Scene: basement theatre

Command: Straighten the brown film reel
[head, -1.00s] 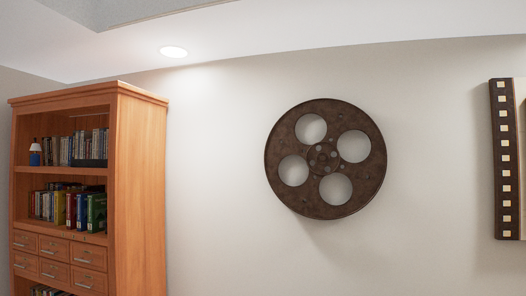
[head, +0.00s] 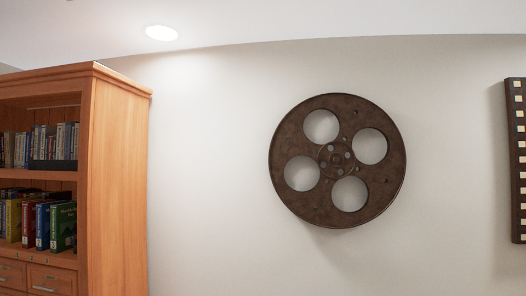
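The brown film reel (head: 337,208) hangs on the pale wall, right of the middle of the head view. It is a dark brown disc with four large round holes around a small hub. The holes sit turned off the upright: one at upper left, one at right and a little higher than the middle, one at lower left, one at lower right. The wall shows through them. Neither of my grippers is in view.
A wooden bookcase (head: 119,180) with books and drawers stands at the left. A dark film-strip wall piece (head: 516,160) hangs at the right edge, partly cut off. The wall between bookcase and reel is bare. A round ceiling light (head: 161,33) is above.

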